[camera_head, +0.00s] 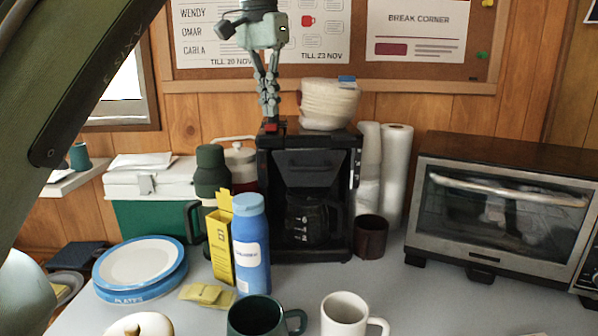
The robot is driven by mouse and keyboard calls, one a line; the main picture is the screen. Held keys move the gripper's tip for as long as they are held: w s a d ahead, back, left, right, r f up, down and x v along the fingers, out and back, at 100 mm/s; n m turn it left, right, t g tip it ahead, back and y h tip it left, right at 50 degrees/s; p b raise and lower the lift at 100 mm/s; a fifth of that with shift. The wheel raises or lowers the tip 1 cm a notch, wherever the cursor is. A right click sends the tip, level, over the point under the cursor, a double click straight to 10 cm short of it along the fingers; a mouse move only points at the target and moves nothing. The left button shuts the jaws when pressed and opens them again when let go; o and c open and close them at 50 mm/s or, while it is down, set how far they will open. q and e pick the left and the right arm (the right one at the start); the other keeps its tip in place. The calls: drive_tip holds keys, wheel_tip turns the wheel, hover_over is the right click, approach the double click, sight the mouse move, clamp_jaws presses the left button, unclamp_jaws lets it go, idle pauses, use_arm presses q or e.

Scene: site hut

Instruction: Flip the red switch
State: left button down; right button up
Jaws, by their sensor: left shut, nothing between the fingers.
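The red switch (271,127) is a small red piece on the top left of the black coffee maker (309,187). My left gripper (270,113) points straight down over the switch, its fingers shut with nothing between them. The fingertips are at or just above the switch and cover part of it; I cannot tell whether they touch. The switch's tilt is too small to read. My right gripper is not in view.
A stack of coffee filters (329,104) sits on the coffee maker's top, just right of the gripper. A blue bottle (250,246) and yellow box (219,247) stand in front. A toaster oven (500,215) stands right.

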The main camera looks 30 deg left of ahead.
use_arm(q)
drive_tip(key=shift+f+b, duration=0.45)
drive_tip(key=shift+f, duration=0.5)
idle(0.3)
wheel_tip(320, 180, up, 3)
drive_tip(key=p, duration=0.3)
drive_tip(key=shift+r, duration=2.05)
